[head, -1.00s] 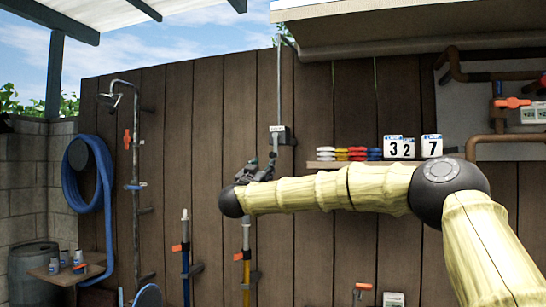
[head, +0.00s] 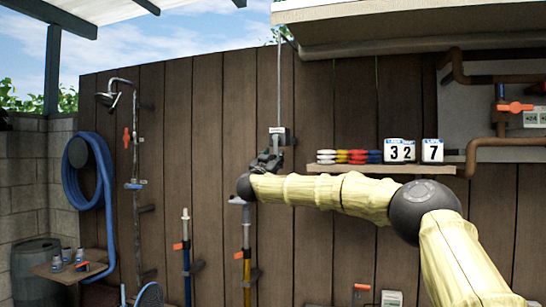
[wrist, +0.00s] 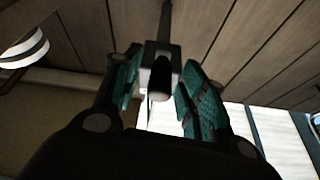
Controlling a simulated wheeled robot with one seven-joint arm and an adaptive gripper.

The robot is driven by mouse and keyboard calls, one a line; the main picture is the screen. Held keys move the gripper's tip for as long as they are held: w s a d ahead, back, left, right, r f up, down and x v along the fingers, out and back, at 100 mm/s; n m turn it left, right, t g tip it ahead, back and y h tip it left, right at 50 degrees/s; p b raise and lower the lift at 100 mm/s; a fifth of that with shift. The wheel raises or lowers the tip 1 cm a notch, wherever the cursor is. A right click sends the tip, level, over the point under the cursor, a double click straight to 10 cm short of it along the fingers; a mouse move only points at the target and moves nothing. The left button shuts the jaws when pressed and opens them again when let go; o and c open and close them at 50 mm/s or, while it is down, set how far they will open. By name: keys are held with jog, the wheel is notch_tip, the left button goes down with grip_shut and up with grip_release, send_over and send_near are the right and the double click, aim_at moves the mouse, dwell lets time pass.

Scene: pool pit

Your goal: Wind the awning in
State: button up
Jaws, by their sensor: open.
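The winder box (head: 278,136) is a small grey box on the brown plank wall, with a thin rod running up from it. In the wrist view the box (wrist: 153,50) has a dark handle with a pale rounded end (wrist: 161,78) pointing toward me. My gripper (head: 268,158) is just below the box in the head view. Its teal-padded fingers (wrist: 163,92) are open, one on each side of the handle, with gaps visible. Contact with the handle does not show. The white awning (head: 95,15) stretches across the upper left on dark beams.
A shelf (head: 380,168) with colored items and number cards (head: 400,151) is right of my gripper, above my forearm. Two upright poles (head: 246,245) stand below it. A shower pipe (head: 136,180) and blue hose (head: 103,180) are left. A roof overhang (head: 400,28) is above.

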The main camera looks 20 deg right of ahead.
jog(key=shift+c, duration=0.2)
grip_shut()
dwell(0.3)
